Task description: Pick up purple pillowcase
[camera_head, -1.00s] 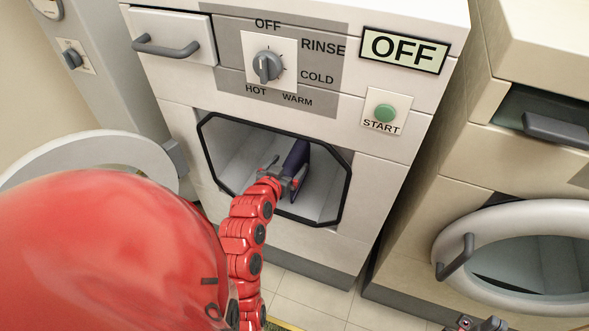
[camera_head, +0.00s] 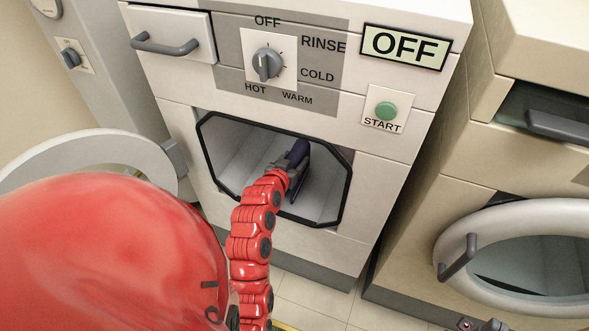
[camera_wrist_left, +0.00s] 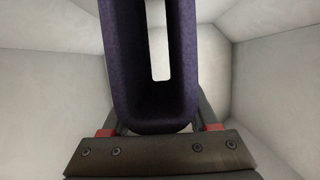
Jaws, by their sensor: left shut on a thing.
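The purple pillowcase (camera_head: 300,150) is a dark purple, folded piece inside the open drum of the white washing machine (camera_head: 205,125). My left gripper (camera_head: 291,172) reaches through the octagonal opening and is shut on the pillowcase. In the left wrist view the pillowcase (camera_wrist_left: 122,65) stands as a U-shaped loop with a pale gap in its middle. Its lower end sits between the fingers of the left gripper (camera_wrist_left: 156,125). A small dark part of my right gripper (camera_head: 483,324) shows at the bottom edge; its fingers cannot be made out.
The washer's round door (camera_head: 95,150) stands open at the left. A beige machine (camera_head: 425,190) with a round door (camera_head: 445,232) stands at the right. The washer's display reads OFF.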

